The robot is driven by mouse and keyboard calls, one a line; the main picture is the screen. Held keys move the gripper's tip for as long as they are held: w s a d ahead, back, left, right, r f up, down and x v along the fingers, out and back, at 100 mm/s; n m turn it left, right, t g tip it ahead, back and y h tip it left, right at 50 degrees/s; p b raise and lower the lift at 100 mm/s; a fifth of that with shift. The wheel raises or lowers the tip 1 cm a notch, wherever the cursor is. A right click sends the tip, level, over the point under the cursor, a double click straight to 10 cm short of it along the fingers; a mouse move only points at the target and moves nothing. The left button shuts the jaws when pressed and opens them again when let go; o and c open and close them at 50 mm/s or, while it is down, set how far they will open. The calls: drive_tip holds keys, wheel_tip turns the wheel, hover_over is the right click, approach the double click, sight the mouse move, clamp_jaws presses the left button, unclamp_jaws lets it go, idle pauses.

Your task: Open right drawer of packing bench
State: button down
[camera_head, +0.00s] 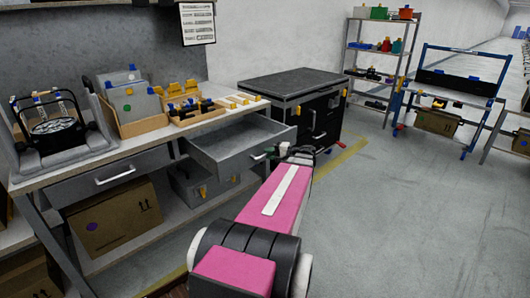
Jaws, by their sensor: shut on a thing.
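The packing bench (60,178) stands at the left with a light worktop and a lower shelf. Its right drawer (225,152) is pulled well out, and its grey tray shows, looking empty. The left drawer (110,178), with a white bar handle, is shut. My pink arm reaches from the bottom of the picture to the right drawer's front. My gripper (283,152) is at the drawer's handle (258,156), shut on it; the fingers are small and partly hidden by my arm.
A cardboard box (113,217) and a grey case (203,187) sit on the bench's lower shelf. A black tool cabinet (318,118) stands just behind the open drawer. The grey floor (390,215) at the right is clear. Shelving (383,55) and a blue-framed bench (455,95) are farther back.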

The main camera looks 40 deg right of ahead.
idle(0.3)
drive_tip(key=c, duration=1.1)
unclamp_jaws()
drive_tip(key=shift+s+d, duration=0.1)
drive_tip(key=shift+s, duration=0.05)
drive_tip(key=v, duration=1)
drive_tip(key=shift+s+d, duration=0.2)
drive_tip(key=shift+s, duration=0.05)
drive_tip(key=shift+s, duration=0.1)
